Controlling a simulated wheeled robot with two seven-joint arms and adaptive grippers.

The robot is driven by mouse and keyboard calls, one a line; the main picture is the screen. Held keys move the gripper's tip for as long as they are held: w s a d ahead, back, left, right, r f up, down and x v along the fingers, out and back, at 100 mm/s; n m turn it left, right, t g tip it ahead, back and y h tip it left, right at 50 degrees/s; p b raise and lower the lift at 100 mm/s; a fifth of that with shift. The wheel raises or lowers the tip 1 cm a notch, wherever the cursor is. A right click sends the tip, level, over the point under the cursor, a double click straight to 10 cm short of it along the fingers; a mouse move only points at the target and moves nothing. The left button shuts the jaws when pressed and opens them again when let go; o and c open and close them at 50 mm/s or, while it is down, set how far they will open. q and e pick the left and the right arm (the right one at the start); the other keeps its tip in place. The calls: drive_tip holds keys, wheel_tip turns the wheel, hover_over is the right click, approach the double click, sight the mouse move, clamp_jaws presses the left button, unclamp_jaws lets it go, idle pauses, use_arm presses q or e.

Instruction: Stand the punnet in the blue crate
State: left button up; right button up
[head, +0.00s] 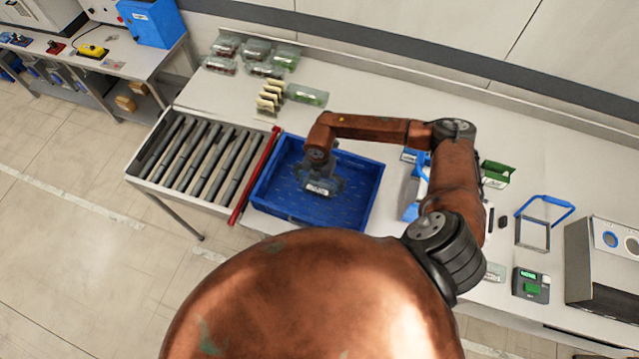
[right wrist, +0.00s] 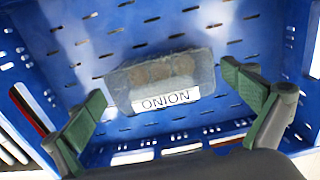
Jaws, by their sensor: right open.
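The punnet (right wrist: 160,78) is a clear box with several brownish round things inside and a white label reading ONION. It lies inside the blue crate (head: 376,192), on the slotted floor, which also shows in the right wrist view (right wrist: 55,45). In the head view the punnet (head: 319,191) is partly hidden by my right gripper (head: 321,182). My right gripper is open, with its green-padded fingers spread to either side of the punnet and apart from it in the right wrist view. My left gripper is not in view.
A roller conveyor (head: 205,158) with a red edge bar (head: 258,172) adjoins the crate on the left. Several clear punnets (head: 257,50) stand at the back of the table. A scale-like device (head: 530,285) and a grey machine (head: 595,265) stand at the right.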

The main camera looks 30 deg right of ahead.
sight(320, 182)
drive_tip(key=shift+r, duration=0.5)
wheel_tip(320, 182, up, 10)
drive_tip(key=b, duration=0.3)
drive_tip(key=shift+r, duration=0.6)
